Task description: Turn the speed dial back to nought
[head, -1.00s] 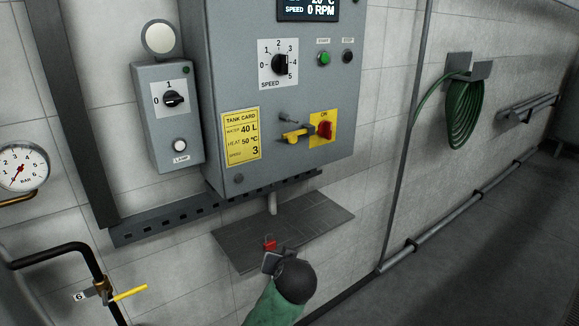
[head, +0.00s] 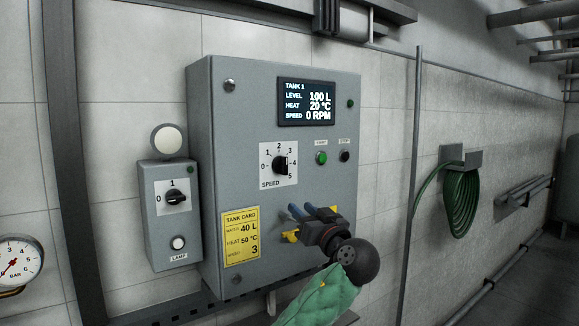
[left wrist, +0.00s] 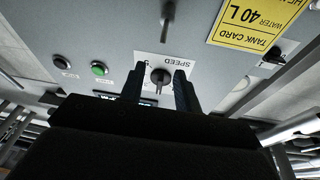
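The speed dial (head: 280,164) is a black knob on a white plate marked 0 to 5, on the front of a grey control box (head: 240,110). Its pointer seems turned to the right side of the scale, away from 0; the exact mark is hard to read. The display (head: 306,102) reads SPEED 0 RPM. My left gripper (head: 303,210) is open, its blue fingers apart and empty, below and right of the dial and clear of it. The dial shows beyond the fingers in the left wrist view (left wrist: 160,77). My right gripper is not in view.
A green button (head: 321,158) and a black button (head: 344,156) sit right of the dial. A yellow handle (head: 290,236) is partly hidden behind my left gripper. A yellow tank card (head: 241,237) is lower left. A small lamp switch box (head: 165,220) stands at left.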

